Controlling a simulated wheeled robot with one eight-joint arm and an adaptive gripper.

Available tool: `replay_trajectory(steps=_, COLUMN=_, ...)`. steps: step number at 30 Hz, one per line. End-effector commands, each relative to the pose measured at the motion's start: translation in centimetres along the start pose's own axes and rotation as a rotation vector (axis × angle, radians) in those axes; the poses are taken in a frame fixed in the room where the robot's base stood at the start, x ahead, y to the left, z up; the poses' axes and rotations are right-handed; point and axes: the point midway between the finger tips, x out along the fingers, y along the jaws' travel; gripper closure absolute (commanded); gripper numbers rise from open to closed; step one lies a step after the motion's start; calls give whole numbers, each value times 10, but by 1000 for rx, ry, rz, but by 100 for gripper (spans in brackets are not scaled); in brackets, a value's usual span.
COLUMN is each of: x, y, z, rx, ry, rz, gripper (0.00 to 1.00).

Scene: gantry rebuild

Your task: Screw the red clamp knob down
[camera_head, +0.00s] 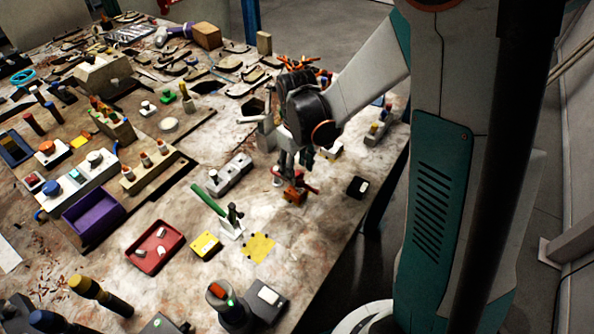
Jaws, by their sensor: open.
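A small red part (311,188), which looks like the red clamp knob, shows at the right side of an orange-brown block (293,197) near the table's right edge. My gripper (291,172) points down directly above this block, its fingers apart. The fingers and wrist cover part of the red piece, so I cannot tell whether they touch it or how far down the knob sits.
The worn table (285,230) is crowded. A green-handled toggle clamp (216,208), a grey block (230,175), a black box (357,187) and a red tray (155,246) stand nearby. Bare surface lies in front of the block.

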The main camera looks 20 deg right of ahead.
Motion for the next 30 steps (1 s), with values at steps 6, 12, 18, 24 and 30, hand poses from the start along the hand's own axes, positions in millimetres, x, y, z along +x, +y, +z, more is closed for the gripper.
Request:
replay_trajectory(steps=6, x=8, y=0, z=0, rx=0, ry=0, rz=0, gripper=53)
replay_trajectory(steps=12, x=8, y=0, z=0, rx=0, ry=0, rz=0, gripper=53)
replay_trajectory(steps=18, x=8, y=0, z=0, rx=0, ry=0, rz=0, gripper=94)
replay_trajectory(steps=24, x=8, y=-1, z=0, rx=20, ry=-1, rz=-1, gripper=94)
replay_trajectory(steps=30, x=9, y=0, z=0, rx=186, ry=-1, rz=-2, gripper=94)
